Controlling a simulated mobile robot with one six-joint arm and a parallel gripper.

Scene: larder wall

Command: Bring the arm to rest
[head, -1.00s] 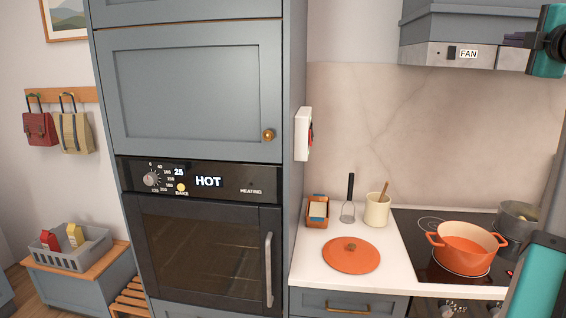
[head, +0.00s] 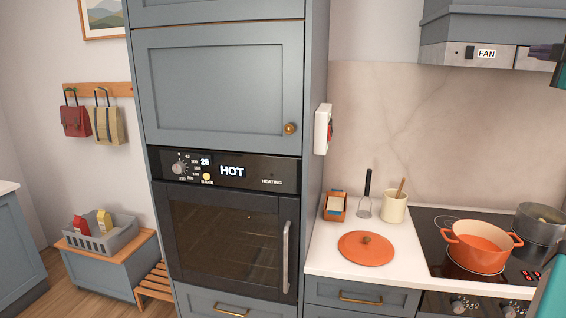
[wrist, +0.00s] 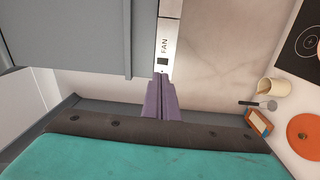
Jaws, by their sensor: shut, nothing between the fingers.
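My gripper (wrist: 161,80) shows in the wrist view as two purple fingers pressed together, with nothing between them. They overlap the lower end of the fan hood's front strip (wrist: 169,40) in the picture; I cannot tell how far apart they are. In the head view only a small dark purple part of the gripper (head: 540,50) shows at the upper right, in front of the hood. Teal parts of my arm are cut off by the right edge there.
The range hood (head: 480,22) hangs above the hob (head: 438,262), which holds an orange pot (head: 478,258) and a grey pot (head: 535,232). An orange lid (head: 352,250) lies on the counter. The tall oven (head: 225,235) is shut and reads HOT. Floor shows at the lower left.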

